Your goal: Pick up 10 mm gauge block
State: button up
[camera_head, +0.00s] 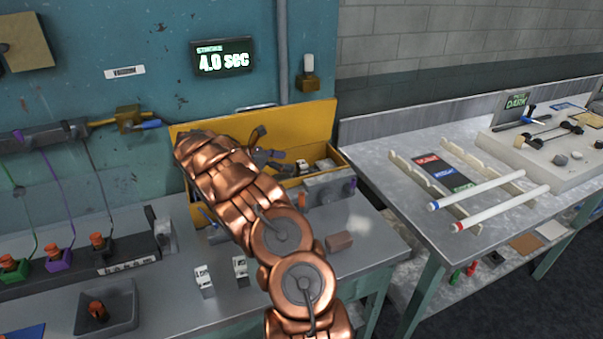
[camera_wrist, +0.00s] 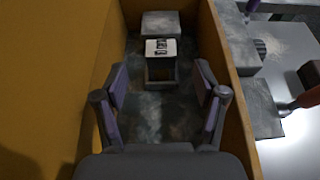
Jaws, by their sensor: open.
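In the wrist view, a small grey block with a white label (camera_wrist: 161,48) stands inside the yellow bin; the dark print on its label is too blurred to read, so I cannot confirm it is the 10 mm gauge block. My gripper (camera_wrist: 162,88) is open, its two fingers apart within the bin's width and no block between them. The labelled block is just beyond the fingertips, roughly centred. In the head view my gripper (camera_head: 264,152) is at the yellow bin (camera_head: 312,116), partly hidden by my arm. Two other white-labelled blocks (camera_head: 204,281) (camera_head: 240,268) stand on the bench.
Another grey block (camera_wrist: 161,24) sits behind the labelled one. The bin's right wall (camera_wrist: 226,72) and yellow left wall (camera_wrist: 75,60) rise close beside the fingers. Outside the bin are a grey block (camera_wrist: 258,108) and a brown block (camera_head: 339,241).

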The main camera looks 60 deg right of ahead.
aim_at(300, 163)
jog(key=shift+p+x, duration=1.05)
jog(key=shift+x, duration=2.7)
grip_shut()
